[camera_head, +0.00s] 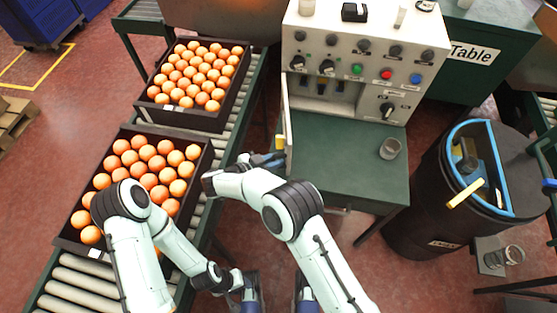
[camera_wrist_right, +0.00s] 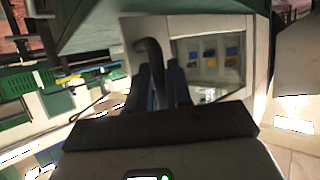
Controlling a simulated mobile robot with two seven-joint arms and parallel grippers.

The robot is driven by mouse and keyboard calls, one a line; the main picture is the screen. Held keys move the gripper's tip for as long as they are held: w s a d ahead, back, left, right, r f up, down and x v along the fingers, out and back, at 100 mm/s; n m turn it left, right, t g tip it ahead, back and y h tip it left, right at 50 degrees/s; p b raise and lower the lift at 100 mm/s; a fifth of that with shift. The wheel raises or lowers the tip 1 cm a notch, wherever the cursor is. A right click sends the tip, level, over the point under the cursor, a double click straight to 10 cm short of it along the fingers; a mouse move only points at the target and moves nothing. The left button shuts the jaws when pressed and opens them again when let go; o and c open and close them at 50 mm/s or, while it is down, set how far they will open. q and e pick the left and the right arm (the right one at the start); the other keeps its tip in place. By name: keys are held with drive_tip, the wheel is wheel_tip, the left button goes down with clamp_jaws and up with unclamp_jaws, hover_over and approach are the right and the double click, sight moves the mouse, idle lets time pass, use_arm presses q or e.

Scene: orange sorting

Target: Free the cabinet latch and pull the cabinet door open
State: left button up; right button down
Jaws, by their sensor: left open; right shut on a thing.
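The white cabinet (camera_head: 362,65) stands at the back of a green table. Its door (camera_head: 287,110) shows nearly edge-on at the cabinet's left side, swung out toward me, and the compartment behind it is in view. My right gripper (camera_head: 272,158) is at the door's near end. In the right wrist view its fingers (camera_wrist_right: 164,85) are shut on a dark curved handle (camera_wrist_right: 148,52) beside a windowed panel (camera_wrist_right: 208,60). I cannot make out the latch clearly. My left gripper (camera_head: 248,284) is low at the bottom of the head view, empty and away from the cabinet.
Two crates of oranges (camera_head: 150,115) (camera_head: 125,135) sit on the roller conveyor (camera_head: 85,283) at left. A metal cup (camera_head: 389,148) stands on the green tabletop (camera_head: 350,170). A black barrel (camera_head: 425,205) stands at right. The tabletop's middle is clear.

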drive_tip(key=c, duration=1.1)
unclamp_jaws()
drive_tip(key=shift+w, duration=0.1)
drive_tip(key=v, duration=0.7)
drive_tip(key=shift+a+r+p, duration=0.15)
drive_tip(key=shift+a+p, duration=0.05)
drive_tip(key=shift+p, duration=0.1)
